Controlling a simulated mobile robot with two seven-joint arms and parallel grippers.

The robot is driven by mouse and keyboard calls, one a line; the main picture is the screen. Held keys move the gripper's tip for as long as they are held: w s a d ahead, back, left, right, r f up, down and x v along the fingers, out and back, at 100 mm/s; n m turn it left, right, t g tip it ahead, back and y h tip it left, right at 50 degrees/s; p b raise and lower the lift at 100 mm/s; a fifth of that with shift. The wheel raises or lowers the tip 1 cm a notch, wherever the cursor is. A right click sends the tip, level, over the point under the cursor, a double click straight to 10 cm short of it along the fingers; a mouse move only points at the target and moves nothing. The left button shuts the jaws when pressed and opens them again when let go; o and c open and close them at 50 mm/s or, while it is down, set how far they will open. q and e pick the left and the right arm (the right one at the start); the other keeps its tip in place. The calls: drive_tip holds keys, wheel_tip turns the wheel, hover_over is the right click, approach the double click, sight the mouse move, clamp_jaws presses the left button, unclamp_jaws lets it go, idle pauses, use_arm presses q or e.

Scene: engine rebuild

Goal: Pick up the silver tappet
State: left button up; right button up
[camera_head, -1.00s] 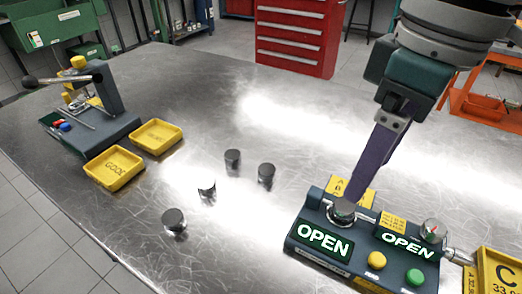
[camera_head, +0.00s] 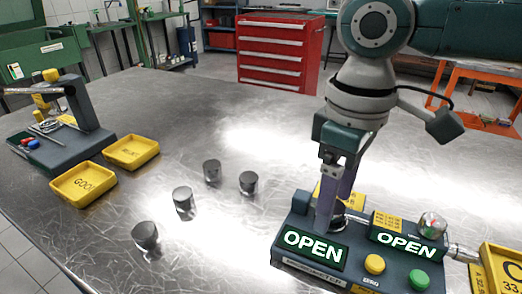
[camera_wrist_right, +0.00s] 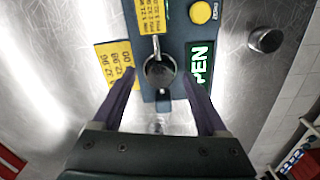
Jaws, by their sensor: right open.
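A round, dark-topped silver tappet (camera_wrist_right: 160,71) sits on the blue-grey gauge block with the lit OPEN signs. In the head view this tappet (camera_head: 339,212) is partly hidden by my fingers. My right gripper (camera_wrist_right: 160,80) is open and points down at the block, one finger on each side of the tappet, with gaps to both. It also shows in the head view (camera_head: 335,216). More tappets stand on the table: one at the back (camera_head: 212,171), one right of it (camera_head: 248,182), one nearer (camera_head: 183,199) and one at the front (camera_head: 145,236). My left gripper is not in view.
The gauge block (camera_head: 283,246) has yellow and green buttons and a yellow sign (camera_head: 500,270) at its right. Two yellow trays, one behind (camera_head: 132,151) and one nearer (camera_head: 84,183), lie left, beside a dark stand (camera_head: 62,150).

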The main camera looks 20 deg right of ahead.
drive_tip(key=shift+f, duration=0.25)
clamp_jaws()
idle(0.4)
